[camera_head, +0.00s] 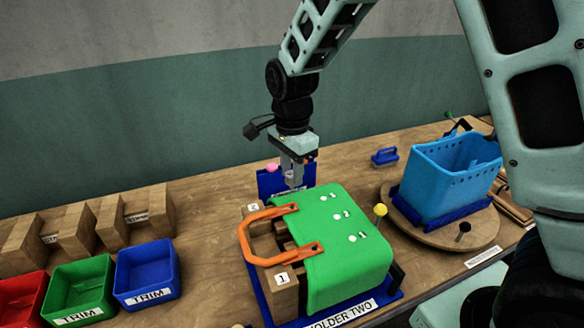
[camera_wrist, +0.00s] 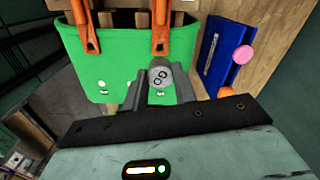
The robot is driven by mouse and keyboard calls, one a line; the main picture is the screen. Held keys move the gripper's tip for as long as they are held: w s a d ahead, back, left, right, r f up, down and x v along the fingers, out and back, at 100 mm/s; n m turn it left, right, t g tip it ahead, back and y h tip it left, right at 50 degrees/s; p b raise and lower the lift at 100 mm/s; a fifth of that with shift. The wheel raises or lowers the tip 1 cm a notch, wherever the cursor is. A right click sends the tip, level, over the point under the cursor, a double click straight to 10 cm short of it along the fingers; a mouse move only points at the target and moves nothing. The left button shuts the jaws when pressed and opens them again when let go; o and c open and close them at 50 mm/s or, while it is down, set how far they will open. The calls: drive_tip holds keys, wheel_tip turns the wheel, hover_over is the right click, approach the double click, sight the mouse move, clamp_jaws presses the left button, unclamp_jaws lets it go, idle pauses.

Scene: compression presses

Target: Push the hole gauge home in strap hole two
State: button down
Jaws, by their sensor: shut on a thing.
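My gripper (camera_head: 293,176) is shut on a grey hole gauge with a round end marked GO, clear in the wrist view (camera_wrist: 160,74). In the head view it hangs just beyond the far edge of the green bag (camera_head: 335,270), near a blue stand (camera_head: 268,183).
A yellow-headed pin (camera_head: 380,210) stands at the bag's right side. A pink ball (camera_head: 272,168) is beside my gripper. A blue basket (camera_head: 455,170) sits on a round wooden turntable at the right. Red, green and blue TRIM bins (camera_head: 148,272) and wooden blocks are at the left.

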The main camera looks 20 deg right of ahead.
sight(292, 188)
drive_tip(key=shift+f+b, duration=1.35)
drive_tip(key=shift+f, duration=1.15)
drive_tip(key=shift+p, duration=0.6)
drive_tip(key=shift+f+b, duration=0.7)
drive_tip(key=shift+f, duration=0.75)
drive_tip(key=c, duration=1)
unclamp_jaws()
drive_tip(key=shift+c, duration=0.2)
wheel_tip(292, 188, up, 17)
drive_tip(key=b, duration=0.2)
drive_tip(key=shift+r+b, duration=0.2)
drive_tip(key=shift+b, duration=0.2)
